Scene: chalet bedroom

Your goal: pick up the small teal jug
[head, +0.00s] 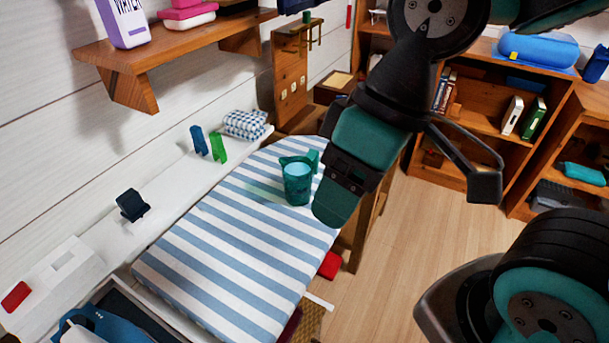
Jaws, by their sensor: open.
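The small teal jug (297,185) stands upright on a blue-and-white striped padded surface (225,220), near its right-hand side. Its open rim faces up, and part of its handle shows at the upper right. My gripper (338,203) hangs just to the right of the jug in the head view, pointing down and left. It is open and holds nothing. I see it nearly side-on, so the gap between its fingers is hidden. A strip of striped cloth shows between the jug and the gripper, but their depth apart is hard to judge.
A folded checked cloth (246,124), blue (199,140) and green (218,147) small items and a dark stand (132,205) line the wall ledge. A wooden shelf (150,55) juts out above. Bookshelves (455,172) stand at right. Wooden floor (400,270) is open right of the striped surface.

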